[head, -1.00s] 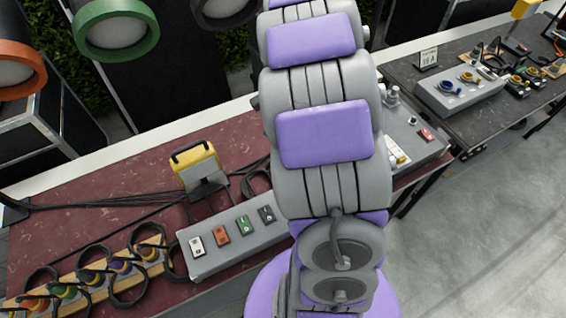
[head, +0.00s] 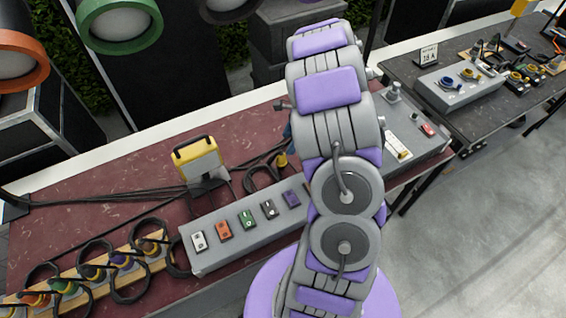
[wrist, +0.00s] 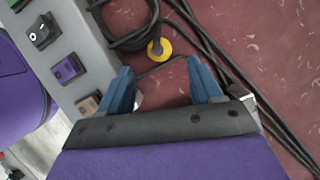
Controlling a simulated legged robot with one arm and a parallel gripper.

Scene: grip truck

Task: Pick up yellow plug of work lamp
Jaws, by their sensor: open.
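The yellow plug (wrist: 159,49) lies on the dark red tabletop in the wrist view, at the end of a black cable, beyond and between my fingertips. It also shows in the head view (head: 282,160), just left of my arm. My gripper (wrist: 162,80) is open, its two blue fingers apart with nothing between them. The plug is not touched by either finger. In the head view my arm hides most of the gripper. The yellow work lamp (head: 196,158) stands on the table left of the plug.
A grey socket box (head: 225,245) with several coloured sockets runs along the table's front; its edge is left in the wrist view. A black cable coil (wrist: 125,25) lies against the plug. More cables (wrist: 235,75) run on the right. A wooden rack (head: 75,283) holds several coloured plugs.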

